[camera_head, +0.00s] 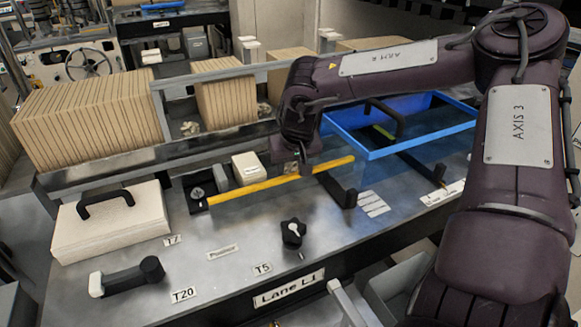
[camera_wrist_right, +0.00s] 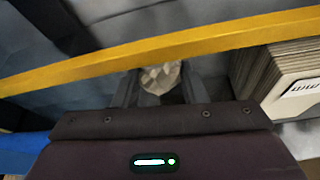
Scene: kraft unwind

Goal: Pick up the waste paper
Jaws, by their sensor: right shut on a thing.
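In the right wrist view, a crumpled pale waste paper (camera_wrist_right: 161,77) sits between the two fingers of my right gripper (camera_wrist_right: 160,90), which is shut on it. In the head view my right gripper (camera_head: 291,170) points down just behind the yellow bar, and the paper in it is too small to make out clearly. Other crumpled pale scraps lie farther back, one (camera_head: 188,128) beside the left card stack and one (camera_head: 264,109) beside the middle stack. My left gripper is not in view.
A yellow bar (camera_head: 250,188) runs close in front of the gripper; it also crosses the wrist view (camera_wrist_right: 160,48). A blue-rimmed bin (camera_head: 415,143) stands to the right. A white box (camera_head: 248,167) is at the left. Brown card stacks (camera_head: 90,120) line the back. The front counter holds a black knob (camera_head: 293,232).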

